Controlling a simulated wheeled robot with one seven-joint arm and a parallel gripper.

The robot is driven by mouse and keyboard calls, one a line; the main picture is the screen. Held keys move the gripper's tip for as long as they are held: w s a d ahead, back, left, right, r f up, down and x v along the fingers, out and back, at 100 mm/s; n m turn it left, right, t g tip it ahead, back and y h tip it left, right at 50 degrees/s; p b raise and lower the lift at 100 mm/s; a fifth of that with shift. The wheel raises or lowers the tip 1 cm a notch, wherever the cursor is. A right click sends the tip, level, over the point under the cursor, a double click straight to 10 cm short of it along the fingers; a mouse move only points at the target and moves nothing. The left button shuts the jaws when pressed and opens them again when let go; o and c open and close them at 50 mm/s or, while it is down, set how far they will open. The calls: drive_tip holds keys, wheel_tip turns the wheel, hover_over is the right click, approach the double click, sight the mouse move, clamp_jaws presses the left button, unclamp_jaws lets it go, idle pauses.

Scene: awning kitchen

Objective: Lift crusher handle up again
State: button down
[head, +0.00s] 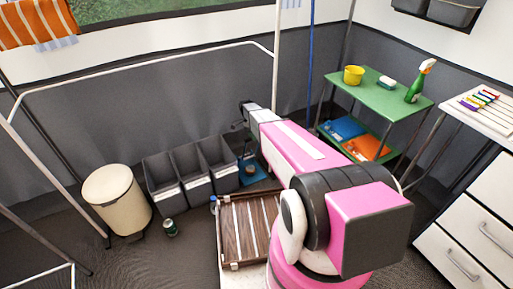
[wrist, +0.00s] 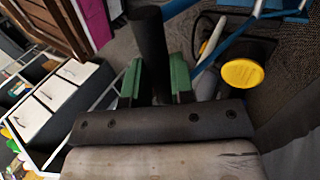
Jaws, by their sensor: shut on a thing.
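The crusher handle appears to be the dark round bar (wrist: 150,50) that stands upright in the upper middle of the wrist view. My gripper (wrist: 155,82) has green-padded fingers on either side of this bar and is shut on it. The lower end of the bar is hidden behind the dark gripper plate. In the head view, my pink arm reaches away toward the grey wall, and its far end is small beside the white pole. The crusher body cannot be made out clearly there.
Grey bins (head: 189,174) stand by the wall, left of my arm. A cream bin (head: 118,200) and a green can (head: 170,227) are on the floor. A wooden tray (head: 233,235) lies close to my arm. A green shelf (head: 380,92) stands right. A yellow round piece (wrist: 243,73) and blue bars (wrist: 228,38) are near my gripper.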

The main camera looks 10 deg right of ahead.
drive_tip(key=w+a+r+g, duration=0.1)
drive_tip(key=w+a, duration=0.1)
drive_tip(key=w, duration=0.5)
drive_tip(key=w+a+r+g+h, duration=0.1)
drive_tip(key=w+a, duration=0.1)
drive_tip(key=w, duration=0.5)
drive_tip(key=shift+a+r+g, duration=0.25)
drive_tip(key=shift+g, duration=0.15)
drive_tip(key=c, duration=1)
unclamp_jaws()
drive_tip(key=shift+r, duration=0.1)
